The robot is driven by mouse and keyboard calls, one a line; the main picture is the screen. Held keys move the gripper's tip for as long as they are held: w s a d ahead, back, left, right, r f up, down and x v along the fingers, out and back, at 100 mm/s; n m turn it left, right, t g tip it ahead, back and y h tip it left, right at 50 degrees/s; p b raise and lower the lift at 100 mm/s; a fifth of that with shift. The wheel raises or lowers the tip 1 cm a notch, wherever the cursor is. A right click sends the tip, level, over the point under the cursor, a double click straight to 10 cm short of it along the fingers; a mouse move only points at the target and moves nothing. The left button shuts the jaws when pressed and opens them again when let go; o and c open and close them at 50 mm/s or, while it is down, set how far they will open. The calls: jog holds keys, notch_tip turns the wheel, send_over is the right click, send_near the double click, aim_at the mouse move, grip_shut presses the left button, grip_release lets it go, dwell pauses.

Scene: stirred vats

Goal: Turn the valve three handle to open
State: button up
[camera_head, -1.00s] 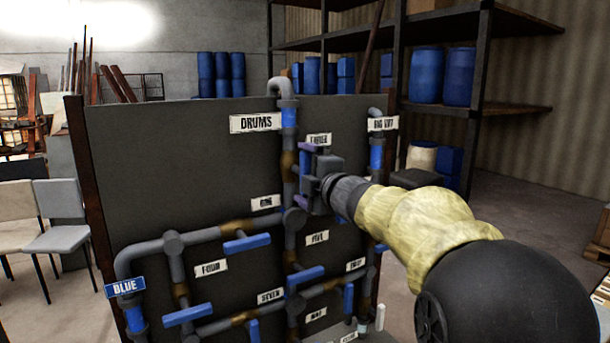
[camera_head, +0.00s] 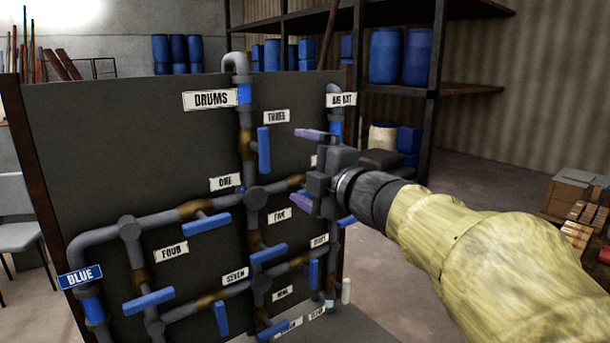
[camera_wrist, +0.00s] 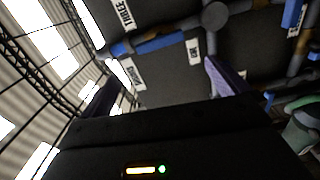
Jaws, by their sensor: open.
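The valve three handle (camera_head: 264,150) is a blue bar hanging vertically beside the upright grey pipe, just left of and below the THREE label (camera_head: 276,116). In the wrist view the handle (camera_wrist: 165,42) shows as a blue bar along the pipe, beyond the fingers. My gripper (camera_head: 304,168) is open and empty, with purple-tipped fingers one above the other. In the head view it is to the right of the handle and apart from it. In the wrist view my gripper (camera_wrist: 163,88) has one finger at each side, with nothing between.
Other blue handles stand close by on the dark panel (camera_head: 120,150), at valves one (camera_head: 201,224), five (camera_head: 268,253) and four (camera_head: 148,301). The DRUMS pipe bends over the panel top. Shelves with blue drums (camera_head: 402,55) stand behind.

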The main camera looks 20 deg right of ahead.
jog(key=v, duration=0.3)
jog(key=shift+w, duration=0.1)
dwell(1.2)
